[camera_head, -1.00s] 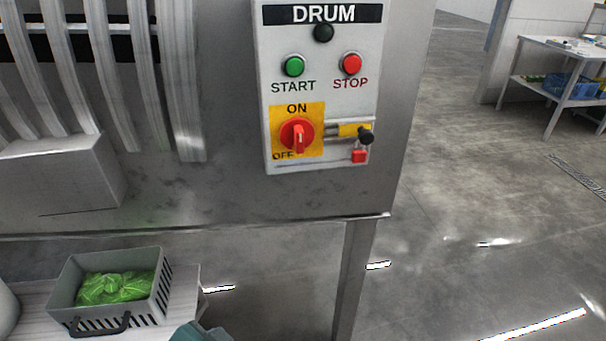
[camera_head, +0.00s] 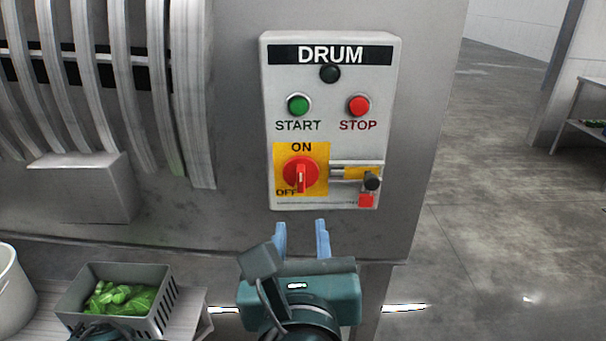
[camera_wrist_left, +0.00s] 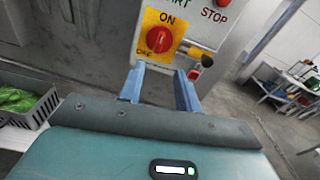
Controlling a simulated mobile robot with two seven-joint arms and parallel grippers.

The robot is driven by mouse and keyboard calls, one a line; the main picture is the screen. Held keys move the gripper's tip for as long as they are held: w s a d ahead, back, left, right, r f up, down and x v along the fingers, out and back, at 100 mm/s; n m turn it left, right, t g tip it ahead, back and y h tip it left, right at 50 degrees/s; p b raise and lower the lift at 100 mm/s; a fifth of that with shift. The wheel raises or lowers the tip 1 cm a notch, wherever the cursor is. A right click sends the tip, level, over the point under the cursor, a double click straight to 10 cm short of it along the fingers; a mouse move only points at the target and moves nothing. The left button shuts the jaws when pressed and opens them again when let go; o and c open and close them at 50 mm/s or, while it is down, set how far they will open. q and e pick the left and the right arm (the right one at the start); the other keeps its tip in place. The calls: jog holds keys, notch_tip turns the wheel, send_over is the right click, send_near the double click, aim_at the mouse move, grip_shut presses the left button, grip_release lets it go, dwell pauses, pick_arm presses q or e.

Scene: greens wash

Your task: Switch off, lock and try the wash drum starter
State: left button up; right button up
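The wash drum starter (camera_head: 283,60) is a pale grey box labelled DRUM on a steel panel. It has a green START button (camera_head: 298,104), a red STOP button (camera_head: 358,105) and a dark round lamp (camera_head: 330,73). Its red rotary switch (camera_head: 300,174) sits on a yellow ON/OFF plate, its grip roughly vertical. Beside it is a bolt with a black knob (camera_head: 372,181), above a small red padlock-like piece (camera_head: 366,201). My left gripper (camera_head: 301,238) is open and empty, just below the box in the picture. The switch also shows beyond the fingers in the left wrist view (camera_wrist_left: 159,39).
Below left, a grey crate (camera_head: 73,301) of green leaves (camera_head: 122,298) stands on a pale surface beside a white bucket (camera_head: 12,290). Metal drum ribs (camera_head: 190,100) and a box-shaped housing (camera_head: 85,185) lie left of the starter. Open floor (camera_head: 490,200) is at right.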

aim_at(301, 174)
pick_arm(q)
jog(key=shift+m+t, duration=0.3)
jog(key=shift+m, duration=0.3)
jog(key=w, duration=1.3)
jog(key=shift+r, duration=0.4)
jog(key=shift+c, duration=0.2)
grip_shut()
